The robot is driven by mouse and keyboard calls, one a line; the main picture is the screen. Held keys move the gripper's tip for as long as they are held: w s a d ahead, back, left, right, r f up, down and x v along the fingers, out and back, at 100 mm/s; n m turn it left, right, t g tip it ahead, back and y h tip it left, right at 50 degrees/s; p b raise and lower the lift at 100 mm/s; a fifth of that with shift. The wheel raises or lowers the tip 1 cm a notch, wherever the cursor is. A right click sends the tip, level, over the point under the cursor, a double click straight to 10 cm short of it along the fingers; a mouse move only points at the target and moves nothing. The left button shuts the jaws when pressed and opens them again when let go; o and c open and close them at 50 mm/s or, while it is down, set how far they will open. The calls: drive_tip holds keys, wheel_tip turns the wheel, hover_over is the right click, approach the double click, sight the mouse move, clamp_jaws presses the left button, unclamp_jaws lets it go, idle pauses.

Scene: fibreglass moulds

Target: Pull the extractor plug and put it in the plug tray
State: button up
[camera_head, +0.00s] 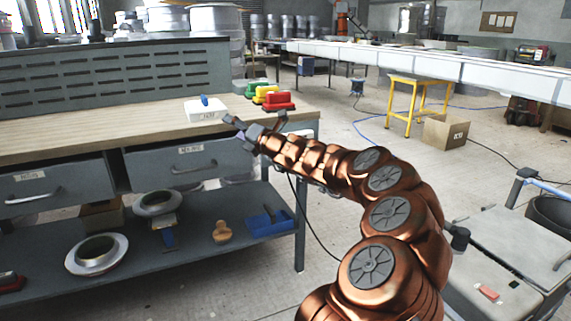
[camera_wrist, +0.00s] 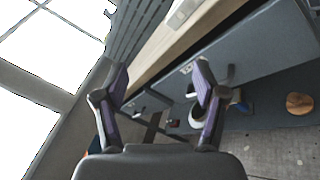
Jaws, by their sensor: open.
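Green (camera_head: 251,89), yellow (camera_head: 265,95) and red (camera_head: 280,102) pieces sit in a row at the right end of the bench top. I cannot tell whether one of them is the extractor plug. A white labelled box or tray (camera_head: 205,113) with a small blue piece (camera_head: 205,100) on it lies just left of them; its label is too small to read. My gripper (camera_head: 238,130) is open and empty, in front of the bench's right end, close to the white box in the picture. In the wrist view its two fingers (camera_wrist: 160,76) are spread apart with nothing between them.
The workbench (camera_head: 100,126) has two closed drawers (camera_head: 180,164). Its lower shelf (camera_head: 120,265) holds ringed metal parts (camera_head: 97,254), a brown knobbed piece (camera_head: 222,232) and a blue tray (camera_head: 270,222). A yellow trestle (camera_head: 412,105) and cardboard box (camera_head: 446,133) stand farther right. Open floor lies between.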

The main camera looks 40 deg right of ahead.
drive_tip(key=s+d+f+m+g+h+b, duration=0.1)
drive_tip(key=s+d+f+m+h+b, duration=0.1)
drive_tip(key=d+f+m, duration=0.4)
drive_tip(key=s+d+f+m+g+h+b, duration=0.1)
drive_tip(key=s+d+f+m+h+b, duration=0.1)
drive_tip(key=d+f+m+h, duration=0.3)
drive_tip(key=s+d+f+m, duration=0.1)
drive_tip(key=d+f, duration=0.3)
drive_tip(key=d, duration=0.5)
drive_tip(key=shift+b, duration=0.4)
drive_tip(key=shift+f, duration=0.1)
drive_tip(key=p+x, duration=0.1)
drive_tip(key=x, duration=0.1)
drive_tip(key=p+x, duration=0.3)
drive_tip(key=x, duration=0.2)
drive_tip(key=shift+s+r+p, duration=0.1)
drive_tip(key=shift+r+p, duration=0.2)
drive_tip(key=shift+p, duration=0.05)
drive_tip(key=shift+f+p+x, duration=0.25)
drive_tip(key=shift+p+x, duration=0.75)
drive_tip(key=shift+p, duration=0.3)
